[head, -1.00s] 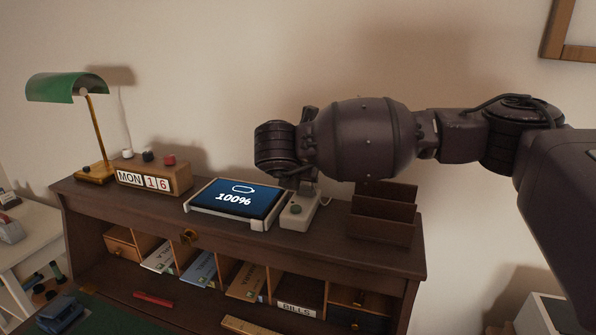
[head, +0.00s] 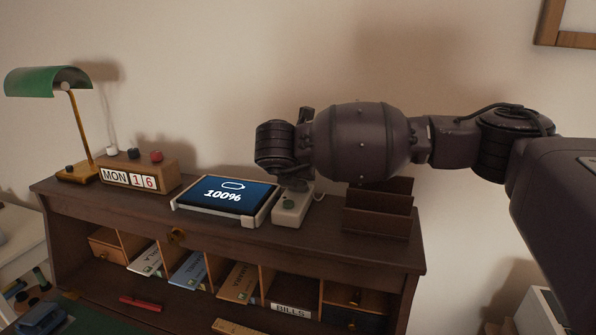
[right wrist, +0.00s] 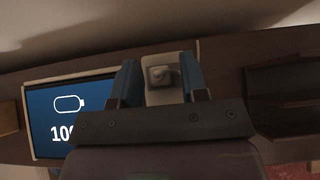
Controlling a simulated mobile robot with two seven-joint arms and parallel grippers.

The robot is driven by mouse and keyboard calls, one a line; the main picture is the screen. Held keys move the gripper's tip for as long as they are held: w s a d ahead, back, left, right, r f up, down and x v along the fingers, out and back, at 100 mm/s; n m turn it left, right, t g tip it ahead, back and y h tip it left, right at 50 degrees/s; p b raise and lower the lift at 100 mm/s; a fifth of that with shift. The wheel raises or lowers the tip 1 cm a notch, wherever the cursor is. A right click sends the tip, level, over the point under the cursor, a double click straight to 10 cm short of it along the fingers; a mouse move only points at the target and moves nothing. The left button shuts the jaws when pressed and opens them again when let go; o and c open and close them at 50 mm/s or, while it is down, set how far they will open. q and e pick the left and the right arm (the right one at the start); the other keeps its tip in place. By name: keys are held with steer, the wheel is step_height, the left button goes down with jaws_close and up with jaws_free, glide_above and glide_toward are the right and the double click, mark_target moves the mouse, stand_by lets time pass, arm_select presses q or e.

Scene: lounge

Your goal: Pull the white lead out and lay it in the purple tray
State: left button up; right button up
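The purple tray and my left gripper are not in view.
The tablet (head: 228,194) showing 100% lies in a white stand close left of the block. A dark letter rack (head: 377,222) stands close right. A calendar box (head: 139,175) and green lamp (head: 47,81) are at the left. Pigeonholes with papers lie below the desk top (head: 110,204).

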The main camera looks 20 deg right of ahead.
jaws_close()
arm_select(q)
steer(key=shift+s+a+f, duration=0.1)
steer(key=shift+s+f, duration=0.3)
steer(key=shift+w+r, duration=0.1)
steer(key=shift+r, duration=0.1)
arm_select(e)
steer(key=shift+r, duration=0.35)
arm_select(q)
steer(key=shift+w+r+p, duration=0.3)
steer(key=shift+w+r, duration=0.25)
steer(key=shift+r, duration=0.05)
arm_select(e)
steer(key=shift+r, duration=0.5)
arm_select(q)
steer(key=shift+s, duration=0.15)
arm_select(e)
steer(key=shift+r, duration=0.25)
steer(key=shift+r, duration=0.2)
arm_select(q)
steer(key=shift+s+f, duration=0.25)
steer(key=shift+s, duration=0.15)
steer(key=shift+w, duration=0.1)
